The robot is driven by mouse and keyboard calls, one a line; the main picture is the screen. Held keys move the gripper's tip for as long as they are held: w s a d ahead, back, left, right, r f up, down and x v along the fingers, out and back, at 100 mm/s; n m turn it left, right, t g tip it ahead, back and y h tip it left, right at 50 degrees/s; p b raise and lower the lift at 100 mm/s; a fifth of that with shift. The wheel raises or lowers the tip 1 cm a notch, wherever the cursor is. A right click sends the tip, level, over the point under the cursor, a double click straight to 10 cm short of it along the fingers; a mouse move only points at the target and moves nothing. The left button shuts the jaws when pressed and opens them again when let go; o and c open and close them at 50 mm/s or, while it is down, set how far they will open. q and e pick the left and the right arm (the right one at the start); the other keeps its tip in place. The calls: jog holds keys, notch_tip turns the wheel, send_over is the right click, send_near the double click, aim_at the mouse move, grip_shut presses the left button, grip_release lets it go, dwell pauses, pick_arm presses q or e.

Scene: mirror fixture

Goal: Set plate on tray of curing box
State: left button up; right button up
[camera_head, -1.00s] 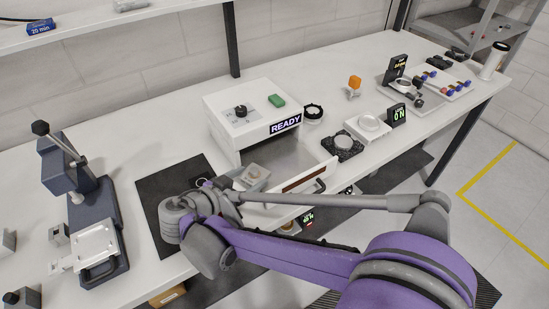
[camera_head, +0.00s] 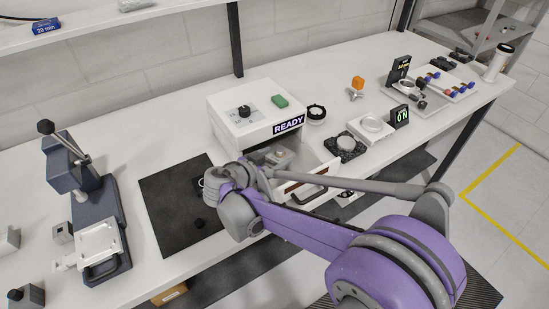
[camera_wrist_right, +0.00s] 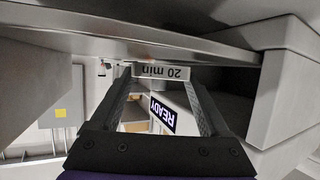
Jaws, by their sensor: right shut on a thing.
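The white curing box (camera_head: 238,115) has a READY sign and stands mid-table. Its tray (camera_head: 316,163) is pulled out at the front, behind a front panel with a handle. My right gripper (camera_head: 272,164), partly hidden by its own wrist, is at the box opening over the tray's left part. A small grey plate (camera_head: 282,153) shows at its tips, just under the box's front edge. I cannot tell whether the plate touches the tray. My left gripper is out of view.
A press (camera_head: 85,190) stands at the left, beside a black mat (camera_head: 180,215). To the right of the box are a round black-rimmed jar (camera_head: 316,112), a black pad (camera_head: 347,147) and a white scale (camera_head: 372,128). The box front sits close above the gripper.

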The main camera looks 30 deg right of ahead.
jog(key=shift+f, duration=0.2)
jog(key=shift+f, duration=0.15)
jog(key=o, duration=1.4)
jog(key=shift+r, duration=0.25)
jog(key=v, duration=1.2)
jog(key=shift+s+f, duration=0.1)
jog(key=shift+s, duration=0.05)
